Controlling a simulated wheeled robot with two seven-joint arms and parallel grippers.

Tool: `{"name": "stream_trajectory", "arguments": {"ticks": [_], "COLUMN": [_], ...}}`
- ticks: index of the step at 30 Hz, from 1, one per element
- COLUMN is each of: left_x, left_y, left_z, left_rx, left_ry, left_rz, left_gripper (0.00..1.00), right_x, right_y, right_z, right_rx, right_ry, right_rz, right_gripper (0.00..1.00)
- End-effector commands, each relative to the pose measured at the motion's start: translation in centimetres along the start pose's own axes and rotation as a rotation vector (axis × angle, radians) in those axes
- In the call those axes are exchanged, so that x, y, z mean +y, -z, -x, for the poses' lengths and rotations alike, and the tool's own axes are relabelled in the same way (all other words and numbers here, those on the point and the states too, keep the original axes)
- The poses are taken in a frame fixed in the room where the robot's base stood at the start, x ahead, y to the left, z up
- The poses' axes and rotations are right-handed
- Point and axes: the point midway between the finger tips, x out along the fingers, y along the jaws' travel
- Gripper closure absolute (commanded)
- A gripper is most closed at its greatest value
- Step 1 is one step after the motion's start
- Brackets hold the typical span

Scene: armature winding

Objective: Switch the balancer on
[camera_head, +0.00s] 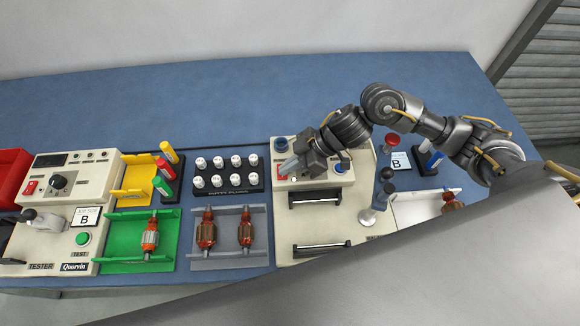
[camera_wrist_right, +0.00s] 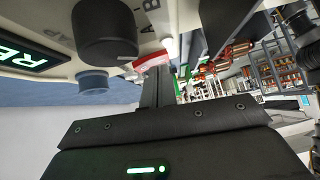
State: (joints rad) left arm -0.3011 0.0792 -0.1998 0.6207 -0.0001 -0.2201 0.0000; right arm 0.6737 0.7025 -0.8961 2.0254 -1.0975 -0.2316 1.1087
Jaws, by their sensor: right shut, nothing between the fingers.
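The balancer (camera_head: 280,220) is the cream machine right of centre, with two black-edged supports on its front part. My right gripper (camera_head: 290,165) is over its rear panel, fingers shut and empty. A red switch (camera_head: 282,172) shows beside the fingertips. In the right wrist view the shut fingers (camera_wrist_right: 160,78) end at the red switch (camera_wrist_right: 152,60); whether they touch it I cannot tell. A black knob (camera_wrist_right: 103,35) and a display with lit green letters (camera_wrist_right: 22,56) are on the same panel. The gripper hides part of the panel in the head view. My left gripper is not in view.
A black rack with white-topped pieces (camera_head: 228,184) and a grey tray (camera_head: 228,262) with two armatures stand left of the balancer. The tester (camera_head: 70,185) is further left. A red-knobbed lever (camera_head: 391,141) stands at the right. The blue table behind (camera_head: 200,105) is clear.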

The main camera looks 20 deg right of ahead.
Motion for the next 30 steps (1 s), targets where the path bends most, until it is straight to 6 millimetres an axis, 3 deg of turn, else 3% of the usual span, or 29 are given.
{"name": "stream_trajectory", "arguments": {"ticks": [17, 27, 30], "left_x": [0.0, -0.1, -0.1], "left_y": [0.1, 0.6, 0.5], "left_z": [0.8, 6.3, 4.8], "left_rx": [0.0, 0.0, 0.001], "left_ry": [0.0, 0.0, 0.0], "left_rz": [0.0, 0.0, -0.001], "left_gripper": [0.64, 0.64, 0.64], "right_x": [0.7, 0.0, -0.1], "right_y": [0.5, 3.8, 2.9], "right_z": [0.5, 3.6, 5.1], "right_rx": [0.001, 0.0, 0.0], "right_ry": [0.0, 0.002, -0.001], "right_rz": [0.0, 0.002, 0.008], "right_gripper": [1.0, 1.0, 1.0]}}
